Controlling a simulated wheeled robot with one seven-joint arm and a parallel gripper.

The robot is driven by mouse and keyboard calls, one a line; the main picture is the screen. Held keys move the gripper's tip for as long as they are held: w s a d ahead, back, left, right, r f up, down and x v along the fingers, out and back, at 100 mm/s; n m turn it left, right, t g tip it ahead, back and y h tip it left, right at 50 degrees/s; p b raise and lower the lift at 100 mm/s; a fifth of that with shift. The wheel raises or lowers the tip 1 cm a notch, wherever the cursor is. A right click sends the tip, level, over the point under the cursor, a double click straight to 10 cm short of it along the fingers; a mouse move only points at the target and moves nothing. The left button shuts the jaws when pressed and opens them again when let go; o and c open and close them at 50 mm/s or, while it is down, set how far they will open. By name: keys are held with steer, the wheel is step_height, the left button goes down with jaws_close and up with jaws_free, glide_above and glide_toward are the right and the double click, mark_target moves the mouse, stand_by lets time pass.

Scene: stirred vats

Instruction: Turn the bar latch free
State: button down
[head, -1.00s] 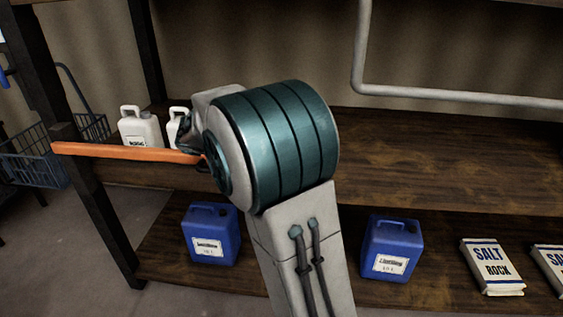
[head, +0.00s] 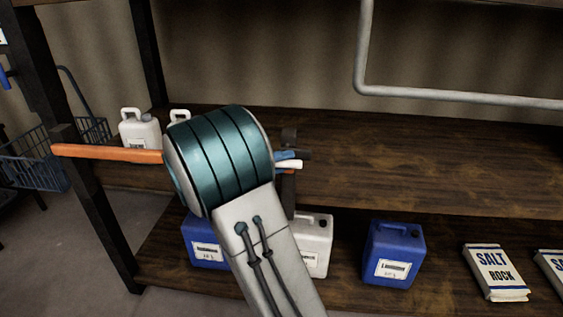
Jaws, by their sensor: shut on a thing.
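The orange bar latch (head: 105,153) lies nearly level across the left front of the shelf unit, from the left post to behind my arm. My arm's big joint covers its middle. Just right of that joint, small blue, white and dark pieces, which look like the tip of my gripper (head: 289,160), show beside a bit of orange that seems to be the bar's far end. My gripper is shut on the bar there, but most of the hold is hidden. A dark upright bracket (head: 289,190) stands at this spot.
White jugs (head: 139,130) stand on the upper shelf (head: 430,165). Blue jugs (head: 393,255), a white jug (head: 317,245) and salt bags (head: 495,272) stand on the lower shelf. A wire basket (head: 35,155) is at the left. The upper shelf's right side is clear.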

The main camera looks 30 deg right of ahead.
steer(key=shift+r, duration=0.15)
steer(key=c, duration=1.3)
jaws_free()
steer(key=shift+a, duration=0.1)
steer(key=v, duration=1.3)
steer(key=shift+w+a, duration=0.15)
steer(key=shift+a, duration=0.2)
